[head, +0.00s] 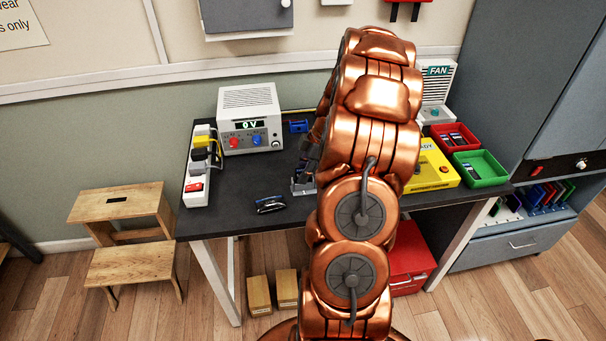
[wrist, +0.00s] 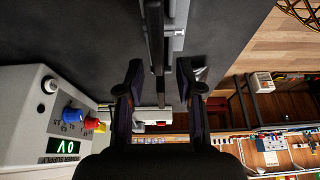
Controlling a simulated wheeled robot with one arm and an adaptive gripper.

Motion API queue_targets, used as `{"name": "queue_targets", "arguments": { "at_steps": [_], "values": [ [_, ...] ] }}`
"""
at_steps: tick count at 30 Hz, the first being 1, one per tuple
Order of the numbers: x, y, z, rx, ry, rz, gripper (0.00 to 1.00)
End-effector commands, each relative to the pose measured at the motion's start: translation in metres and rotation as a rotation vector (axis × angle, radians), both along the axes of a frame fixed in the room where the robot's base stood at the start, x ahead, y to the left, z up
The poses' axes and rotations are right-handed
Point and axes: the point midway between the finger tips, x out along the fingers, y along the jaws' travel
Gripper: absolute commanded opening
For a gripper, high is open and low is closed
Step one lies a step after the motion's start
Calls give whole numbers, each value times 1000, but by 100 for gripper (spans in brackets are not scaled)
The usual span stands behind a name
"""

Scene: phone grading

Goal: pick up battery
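My gripper (wrist: 158,80) points down over the dark tabletop in the wrist view. Its two dark fingers are apart, with a clear gap on both sides of a thin dark upright piece (wrist: 154,35). That piece stands at a grey metal fixture (wrist: 177,25) and touches neither finger as far as I can see. I cannot tell whether it is the battery. In the head view my copper arm hides most of the gripper and part of the fixture (head: 298,187). A small dark device (head: 270,204) lies near the table's front edge. No battery can be clearly made out.
The power supply (head: 250,119) reads 0 V at the back of the table (head: 235,190). A power strip (head: 197,170) lies along the left edge. A small blue item (head: 298,126) is behind. A yellow box (head: 432,168), red bin (head: 447,128) and green bin (head: 496,176) stand right.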

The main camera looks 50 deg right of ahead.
Motion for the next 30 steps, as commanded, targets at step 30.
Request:
{"name": "queue_targets", "arguments": {
  "at_steps": [30],
  "values": [
    [0, 1, -2, 1, 1, 1, 0]
  ]
}}
